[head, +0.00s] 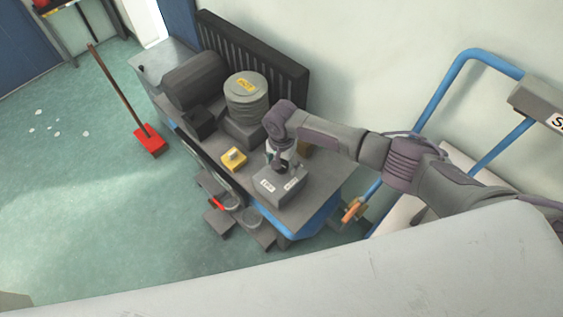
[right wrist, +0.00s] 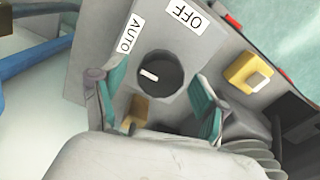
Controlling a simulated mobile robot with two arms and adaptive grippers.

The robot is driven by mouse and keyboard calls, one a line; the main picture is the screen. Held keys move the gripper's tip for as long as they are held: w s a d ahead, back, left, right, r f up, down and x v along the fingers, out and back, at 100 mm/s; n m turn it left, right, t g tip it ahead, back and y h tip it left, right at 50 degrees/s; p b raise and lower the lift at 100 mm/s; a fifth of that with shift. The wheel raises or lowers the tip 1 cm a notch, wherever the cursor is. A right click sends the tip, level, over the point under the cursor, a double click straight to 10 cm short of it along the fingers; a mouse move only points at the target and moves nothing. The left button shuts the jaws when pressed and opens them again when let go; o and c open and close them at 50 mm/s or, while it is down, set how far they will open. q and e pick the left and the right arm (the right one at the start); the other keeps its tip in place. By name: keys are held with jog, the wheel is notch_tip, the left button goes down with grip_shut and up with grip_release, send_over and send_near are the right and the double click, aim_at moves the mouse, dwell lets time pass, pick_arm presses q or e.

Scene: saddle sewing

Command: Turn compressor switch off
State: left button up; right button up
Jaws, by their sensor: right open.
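The compressor switch is a round dark knob (right wrist: 160,76) with a white mark on the side nearer the AUTO label (right wrist: 131,34). The OFF label (right wrist: 184,14) is farther right along the same grey box. In the head view this switch box (head: 280,185) sits on the front end of the compressor. My right gripper (right wrist: 158,80) is open, with one teal finger on each side of the knob. I cannot tell whether the fingers touch it. In the head view my right gripper (head: 281,160) is over the box and hides the knob. My left gripper is not in view.
A yellow block with a pale button (head: 234,158) sits beside the switch box. A ribbed cylinder (head: 246,97) and a dark motor (head: 195,80) stand farther back. A blue-framed cart (head: 440,85) is at right. A red broom (head: 150,141) stands on the open floor at left.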

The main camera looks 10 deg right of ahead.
jog(key=c, duration=1.2)
jog(key=shift+o, duration=0.2)
jog(key=n+p, duration=0.1)
jog(key=n, duration=0.1)
jog(key=shift+r+n+p, duration=0.1)
jog(key=shift+n+p, duration=0.3)
jog(key=n+p, duration=0.1)
jog(key=n, duration=0.8)
jog(key=shift+n+p, duration=0.4)
jog(key=shift+a+n, duration=0.1)
jog(key=shift+n, duration=2.5)
